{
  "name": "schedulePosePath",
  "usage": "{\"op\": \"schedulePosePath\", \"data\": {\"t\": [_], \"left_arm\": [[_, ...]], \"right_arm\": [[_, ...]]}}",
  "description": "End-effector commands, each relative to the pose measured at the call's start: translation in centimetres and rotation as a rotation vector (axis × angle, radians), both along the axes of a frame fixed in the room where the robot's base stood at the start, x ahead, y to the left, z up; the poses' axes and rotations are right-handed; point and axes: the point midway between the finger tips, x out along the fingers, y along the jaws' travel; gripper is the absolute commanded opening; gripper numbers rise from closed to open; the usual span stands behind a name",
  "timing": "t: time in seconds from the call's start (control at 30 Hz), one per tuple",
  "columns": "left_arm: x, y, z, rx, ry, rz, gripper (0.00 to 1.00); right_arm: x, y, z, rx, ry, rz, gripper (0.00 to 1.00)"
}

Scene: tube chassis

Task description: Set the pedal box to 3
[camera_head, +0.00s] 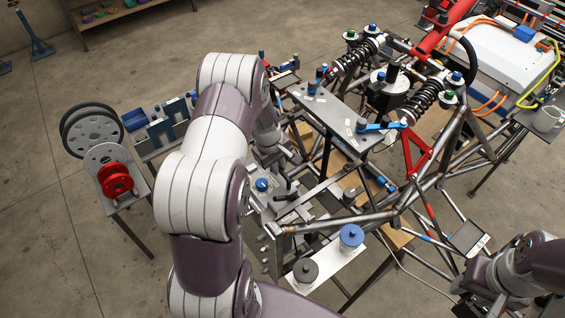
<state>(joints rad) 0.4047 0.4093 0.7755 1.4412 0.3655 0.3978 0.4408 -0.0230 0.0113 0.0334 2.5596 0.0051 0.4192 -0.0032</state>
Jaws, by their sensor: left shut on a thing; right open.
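A grey metal mechanism with a blue knob (262,185) sits at the left side of the tube chassis (345,217). It may be the pedal box, but its setting marks are too small to read. My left arm passes in front of its left side. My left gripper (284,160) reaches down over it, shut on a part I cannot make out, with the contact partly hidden. A flat grey plate (325,105) with small white labels and a blue lever (381,127) lies higher on the chassis. My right gripper (470,290) is open at the bottom right, apart from the chassis.
A small stand at the left holds red discs (116,180) and dark wheels (90,130). A white plate with a blue-capped cylinder (351,236) and a grey cylinder (305,270) juts from the front. Chassis tubes crowd the middle.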

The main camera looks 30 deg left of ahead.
Motion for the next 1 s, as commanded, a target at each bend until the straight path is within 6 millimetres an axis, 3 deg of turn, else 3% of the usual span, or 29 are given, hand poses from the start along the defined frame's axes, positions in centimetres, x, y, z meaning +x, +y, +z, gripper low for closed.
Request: {"op": "schedulePosePath", "data": {"t": [0.17, 0.2, 0.27, 0.57, 0.67, 1.0], "left_arm": [[-0.3, -0.2, -0.4, -0.006, 0.01, -0.001, 0.0], [-0.3, -0.2, -0.4, -0.005, 0.011, -0.001, 0.21], [-0.3, -0.2, -0.4, -0.006, 0.01, -0.001, 0.4], [-0.1, -0.2, -0.1, -0.004, 0.005, 0.0, 0.4], [-0.2, 0.0, 1.0, -0.003, 0.001, -0.001, 0.4], [-2.0, 0.7, 9.3, -0.003, 0.002, 0.002, 0.4]], "right_arm": [[0.0, 0.0, 0.0, 0.0, 0.0, 0.0, 0.43], [0.0, 0.0, 0.0, 0.0, 0.0, 0.0, 0.43], [0.0, 0.0, 0.0, 0.0, 0.0, 0.0, 0.43], [0.0, 0.0, -0.1, 0.0, 0.0, 0.0, 0.43], [0.0, 0.0, -0.5, 0.0, 0.0, 0.0, 0.43], [0.0, 0.0, -2.9, 0.0, 0.0, 0.0, 0.43]]}}
